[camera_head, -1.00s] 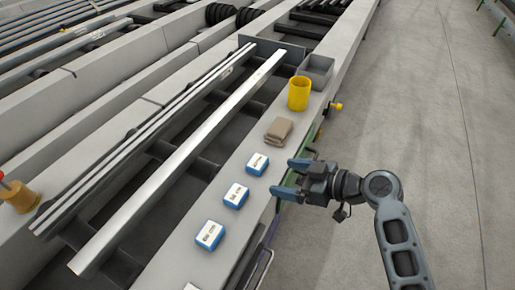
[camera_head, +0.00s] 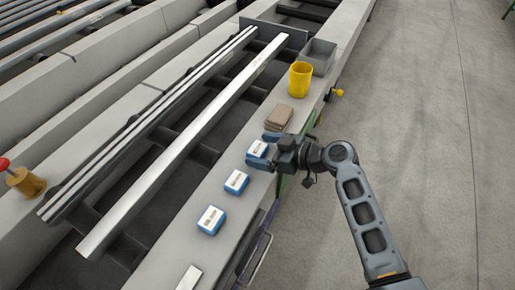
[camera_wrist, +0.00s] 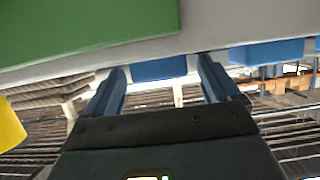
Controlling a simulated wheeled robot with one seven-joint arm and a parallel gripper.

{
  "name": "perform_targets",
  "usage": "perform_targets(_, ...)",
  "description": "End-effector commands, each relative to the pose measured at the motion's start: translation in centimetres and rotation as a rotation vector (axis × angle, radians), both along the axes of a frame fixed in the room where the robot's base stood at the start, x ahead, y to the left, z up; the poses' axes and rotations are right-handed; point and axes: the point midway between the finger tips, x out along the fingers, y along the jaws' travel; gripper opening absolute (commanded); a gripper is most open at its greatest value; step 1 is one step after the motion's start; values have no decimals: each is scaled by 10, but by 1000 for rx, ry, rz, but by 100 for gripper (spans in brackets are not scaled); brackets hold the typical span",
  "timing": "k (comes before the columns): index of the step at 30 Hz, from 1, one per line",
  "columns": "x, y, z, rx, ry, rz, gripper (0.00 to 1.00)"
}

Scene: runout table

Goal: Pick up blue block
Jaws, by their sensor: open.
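Three blue blocks with white labelled tops stand in a row on the grey ledge: the far block (camera_head: 258,148), the middle block (camera_head: 236,182) and the near block (camera_head: 211,220). My gripper (camera_head: 264,150) is open at the far block, reaching in from the right. In the wrist view, a blue block (camera_wrist: 160,68) shows between the tips of my two fingers (camera_wrist: 162,75), with gaps on both sides. Another blue block (camera_wrist: 265,52) shows to the right. My near finger partly hides the far block in the head view.
A folded brown cloth (camera_head: 279,118) lies just beyond my gripper. A yellow cup (camera_head: 301,76) and a grey bin (camera_head: 318,57) stand farther along the ledge. A metal plate (camera_head: 189,279) lies at the near end. A long metal bar (camera_head: 185,145) runs left of the ledge.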

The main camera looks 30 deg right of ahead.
Motion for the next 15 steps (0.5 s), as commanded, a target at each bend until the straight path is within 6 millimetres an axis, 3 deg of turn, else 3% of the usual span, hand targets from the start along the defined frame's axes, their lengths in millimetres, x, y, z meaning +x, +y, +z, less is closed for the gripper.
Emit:
perform_targets(5,0,0,0,0,0,0,87)
perform_targets(15,-1,0,0,1,1,0,55)
